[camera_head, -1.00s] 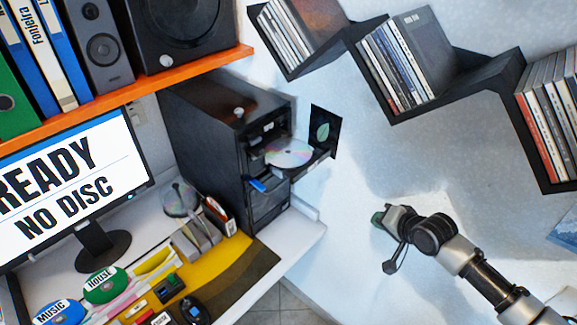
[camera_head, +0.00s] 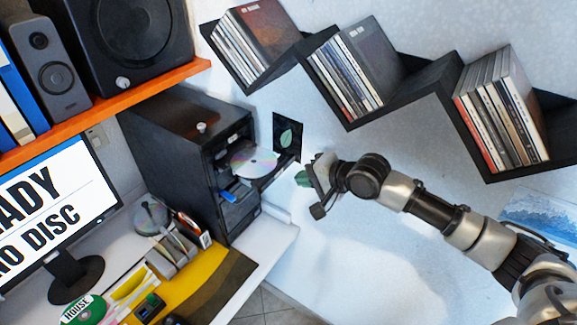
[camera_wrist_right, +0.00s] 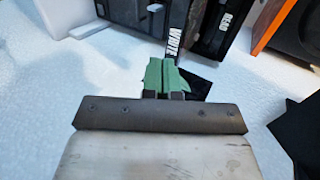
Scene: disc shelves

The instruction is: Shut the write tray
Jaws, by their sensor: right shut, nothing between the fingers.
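A disc tray (camera_head: 283,169) sticks out of the front of a black tower (camera_head: 170,160), with a shiny disc (camera_head: 254,162) lying on it. My right gripper (camera_head: 303,179) has green fingertips pressed together with nothing between them. In the head view it is just right of the tray's outer end, with a small gap in the picture. In the right wrist view the fingertips (camera_wrist_right: 167,72) point at a dark front with a WRITE label (camera_wrist_right: 177,36). A READ label (camera_wrist_right: 234,12) stands to its right. My left gripper is not in view.
Zigzag shelves (camera_head: 425,95) with disc cases hang above my right arm. A dark square with a leaf (camera_head: 287,137) is on the wall behind the tray. A blue item (camera_head: 228,197) sticks out below the tray. The desk (camera_head: 265,245) holds a monitor (camera_head: 40,215).

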